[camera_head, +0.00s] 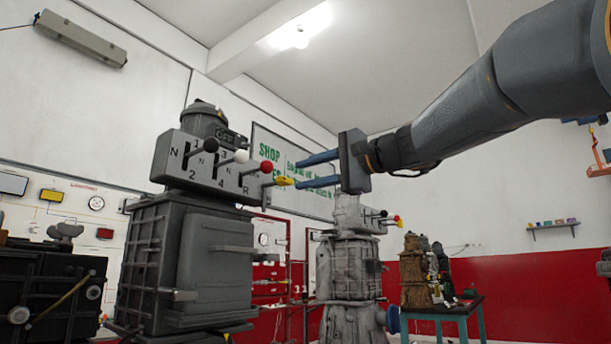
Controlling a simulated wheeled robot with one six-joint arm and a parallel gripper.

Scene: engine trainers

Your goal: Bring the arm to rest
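My gripper (299,173) is at the middle of the view, at the end of my grey arm, which reaches in from the upper right. Its two blue fingers point left and stand apart, with nothing seen between them. Left of the fingertips is a dark grey gearbox trainer (190,255) with a shift plate (205,165) marked N, 1, 2, 4 and R. It has levers with a black knob (210,146), a white knob (241,156) and a red knob (266,167). A yellow knob (284,181) appears close to the lower fingertip; whether they touch cannot be told.
A lighter grey gearbox trainer (349,265) stands behind and below my gripper. A table (440,309) with a brown engine part (415,275) is at the right. A dark machine (50,295) stands at the lower left. The space above my gripper looks clear.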

